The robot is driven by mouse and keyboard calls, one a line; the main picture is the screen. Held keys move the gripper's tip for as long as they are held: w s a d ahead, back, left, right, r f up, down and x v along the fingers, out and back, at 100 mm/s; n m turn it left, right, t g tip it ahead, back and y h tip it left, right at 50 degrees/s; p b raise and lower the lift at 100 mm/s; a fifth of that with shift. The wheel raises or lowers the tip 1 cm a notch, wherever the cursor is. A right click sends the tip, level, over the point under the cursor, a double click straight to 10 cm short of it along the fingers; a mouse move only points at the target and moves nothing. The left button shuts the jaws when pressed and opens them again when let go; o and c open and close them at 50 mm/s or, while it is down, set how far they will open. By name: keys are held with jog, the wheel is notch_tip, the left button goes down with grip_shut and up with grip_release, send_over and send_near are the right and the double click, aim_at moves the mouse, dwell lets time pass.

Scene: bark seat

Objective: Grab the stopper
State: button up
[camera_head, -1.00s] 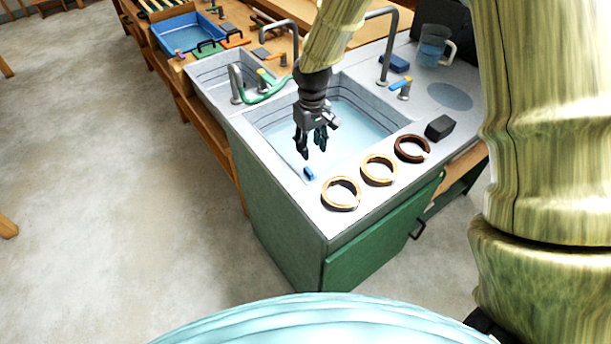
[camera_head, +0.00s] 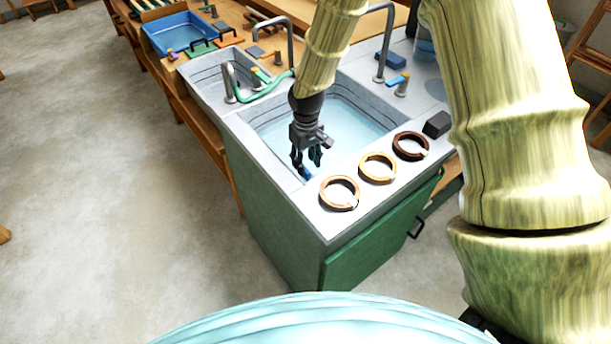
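A small dark-blue piece (camera_head: 305,173), which looks like the stopper, is at the front left corner of the large water-filled basin (camera_head: 262,125). My gripper (camera_head: 306,169) points down right over it. The fingers are spread apart, with the blue piece showing between and just below their tips. The fingers hide part of it, and I cannot tell whether they touch it.
Three split rings, light (camera_head: 339,193), tan (camera_head: 377,168) and dark brown (camera_head: 410,146), lie along the front rim. A black block (camera_head: 437,124) sits at the rim's right end. A tall faucet (camera_head: 386,45) and a blue block (camera_head: 390,61) stand behind the basin.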

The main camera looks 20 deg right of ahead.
aim_at(306, 169)
jog(key=shift+s+a+f+p, duration=0.1)
jog(key=shift+f+p, duration=0.25)
jog(key=shift+f, duration=0.9)
jog(key=shift+a+f+p, duration=0.1)
jog(key=shift+f+p, duration=0.2)
jog(key=shift+f, duration=0.95)
grip_shut()
